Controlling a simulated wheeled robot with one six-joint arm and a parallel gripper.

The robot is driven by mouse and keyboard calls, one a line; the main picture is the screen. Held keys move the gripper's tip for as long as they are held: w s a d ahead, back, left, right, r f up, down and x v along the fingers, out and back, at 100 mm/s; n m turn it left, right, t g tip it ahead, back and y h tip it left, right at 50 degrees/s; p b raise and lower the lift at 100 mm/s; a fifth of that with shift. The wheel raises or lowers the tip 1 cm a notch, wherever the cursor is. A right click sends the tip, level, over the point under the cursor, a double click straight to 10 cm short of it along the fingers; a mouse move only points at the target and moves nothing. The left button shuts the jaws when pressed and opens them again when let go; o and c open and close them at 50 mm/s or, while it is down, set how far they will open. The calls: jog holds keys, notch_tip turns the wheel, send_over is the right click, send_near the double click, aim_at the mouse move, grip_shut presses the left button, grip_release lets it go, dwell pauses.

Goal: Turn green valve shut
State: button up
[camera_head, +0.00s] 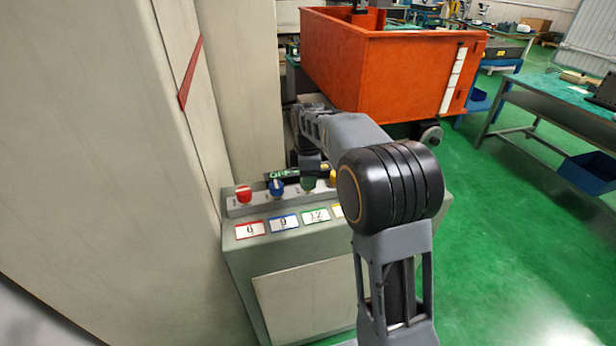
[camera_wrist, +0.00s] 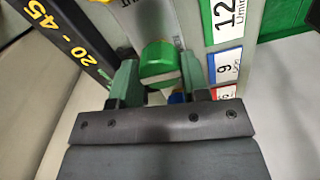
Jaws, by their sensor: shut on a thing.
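The green valve (camera_wrist: 158,60) is a round-topped green knob in the wrist view, between the two fingers of my gripper (camera_wrist: 158,76). My gripper is shut on it, a finger on each side. In the head view the green valve (camera_head: 308,183) is a small patch on top of the valve box (camera_head: 300,250), third from the left, partly covered by my arm. Its white card with a green edge (camera_head: 316,216) reads 12; this card also shows in the wrist view (camera_wrist: 227,20). The valve's pointer is not clear.
A red valve (camera_head: 243,194) and a blue valve (camera_head: 276,189) stand left of the green one. A yellow valve (camera_head: 333,176) is partly hidden by my arm. A black strip (camera_wrist: 60,40) reads 20 - 45. An orange bin (camera_head: 380,65) stands behind; green floor lies right.

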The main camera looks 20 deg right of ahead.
jog(key=m+p, duration=0.1)
jog(key=m, duration=0.3)
jog(key=m+p, duration=0.1)
jog(key=m, duration=0.4)
jog(key=m+p, duration=0.1)
jog(key=m, duration=0.3)
jog(key=shift+a+m+p, duration=0.1)
jog(key=shift+m+p, duration=0.3)
jog(key=shift+m, duration=2.1)
jog(key=o, duration=0.9)
jog(key=shift+o, duration=0.2)
notch_tip(320, 180, up, 14)
